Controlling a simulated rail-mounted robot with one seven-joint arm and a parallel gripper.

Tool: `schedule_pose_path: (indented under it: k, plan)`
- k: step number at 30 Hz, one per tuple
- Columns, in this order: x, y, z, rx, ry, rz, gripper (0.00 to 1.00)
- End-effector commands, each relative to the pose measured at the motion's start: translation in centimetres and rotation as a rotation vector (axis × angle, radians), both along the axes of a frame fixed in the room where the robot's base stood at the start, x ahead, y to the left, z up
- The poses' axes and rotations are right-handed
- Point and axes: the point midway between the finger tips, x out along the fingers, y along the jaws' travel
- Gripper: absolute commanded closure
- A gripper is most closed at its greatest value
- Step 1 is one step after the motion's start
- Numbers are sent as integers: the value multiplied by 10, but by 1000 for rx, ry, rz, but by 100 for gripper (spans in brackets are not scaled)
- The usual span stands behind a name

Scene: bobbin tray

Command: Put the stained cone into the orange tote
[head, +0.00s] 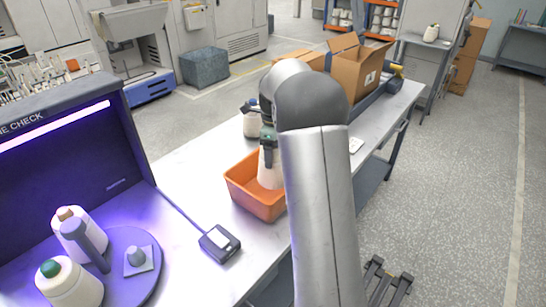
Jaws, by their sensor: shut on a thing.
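The orange tote (243,196) stands on the workbench near the middle of the view. My gripper (267,146) is over the tote and shut on the top of a white yarn cone (268,172). The cone hangs roughly upright within the tote's outline, and its lower end is inside the rim. I cannot tell whether it touches the tote floor. My own arm covers the right side of the tote and part of the cone. No stain shows on the cone at this size.
At the lower left, two cones (70,280) stand on a round plate (128,240) under the purple-lit check booth (70,140). A small dark box (219,243) lies in front of the tote. A cardboard box (352,68) sits at the far end.

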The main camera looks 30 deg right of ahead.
Motion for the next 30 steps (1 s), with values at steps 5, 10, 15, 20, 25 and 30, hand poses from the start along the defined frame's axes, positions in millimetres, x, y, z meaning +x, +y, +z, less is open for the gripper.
schedule_pose_path:
  k: [5,10,15,20,25,30]
  plan:
    - [14,-5,-15,1,-2,1,71]
    - [21,-7,-25,1,-1,-1,71]
    - [20,-7,-49,1,1,0,71]
    - [20,-7,-55,-1,-2,0,71]
    - [20,-7,-57,-1,-2,0,71]
    - [20,-7,-59,0,-1,0,0]
